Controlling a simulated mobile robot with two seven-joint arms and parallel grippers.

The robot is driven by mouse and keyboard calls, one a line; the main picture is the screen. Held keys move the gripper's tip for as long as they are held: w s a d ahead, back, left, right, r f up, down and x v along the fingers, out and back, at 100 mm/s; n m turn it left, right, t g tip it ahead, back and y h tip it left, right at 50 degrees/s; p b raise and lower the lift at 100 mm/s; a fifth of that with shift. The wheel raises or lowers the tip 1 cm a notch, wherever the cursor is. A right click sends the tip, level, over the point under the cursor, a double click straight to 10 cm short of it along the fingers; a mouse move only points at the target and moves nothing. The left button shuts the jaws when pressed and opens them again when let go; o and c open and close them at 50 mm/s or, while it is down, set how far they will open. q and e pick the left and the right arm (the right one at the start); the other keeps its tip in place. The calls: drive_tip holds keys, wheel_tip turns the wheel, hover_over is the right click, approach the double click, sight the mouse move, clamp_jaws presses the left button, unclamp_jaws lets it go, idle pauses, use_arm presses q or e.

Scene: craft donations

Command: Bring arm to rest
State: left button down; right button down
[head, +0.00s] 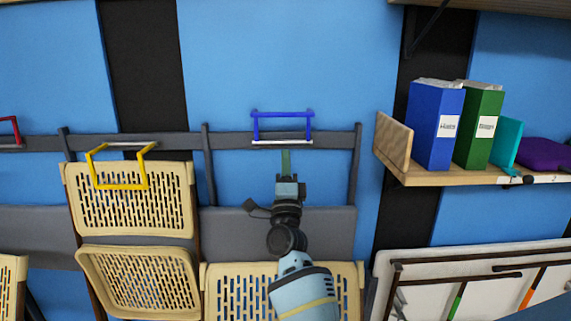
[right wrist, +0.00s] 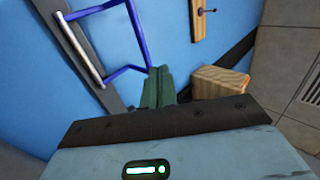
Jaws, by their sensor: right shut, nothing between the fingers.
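My right arm reaches up from the bottom of the head view. My right gripper (head: 286,158) points up at the wall, just below a blue hook frame (head: 283,116) on the grey rail. Its green fingers are closed together with nothing between them; they also show in the right wrist view (right wrist: 159,86). In that view the blue hook frame (right wrist: 125,68) is close beside the fingertips; I cannot tell whether they touch. My left gripper is not in view.
A wooden shelf (head: 440,178) with blue (head: 434,125) and green (head: 478,125) binders is to the right. Beige folding chairs (head: 135,200) hang at left, under a yellow hook (head: 120,185). A white folded table (head: 470,270) stands at lower right. Open blue wall lies above the rail.

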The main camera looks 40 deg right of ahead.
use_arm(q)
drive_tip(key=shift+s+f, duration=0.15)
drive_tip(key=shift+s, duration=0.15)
use_arm(e)
drive_tip(key=shift+a, duration=0.1)
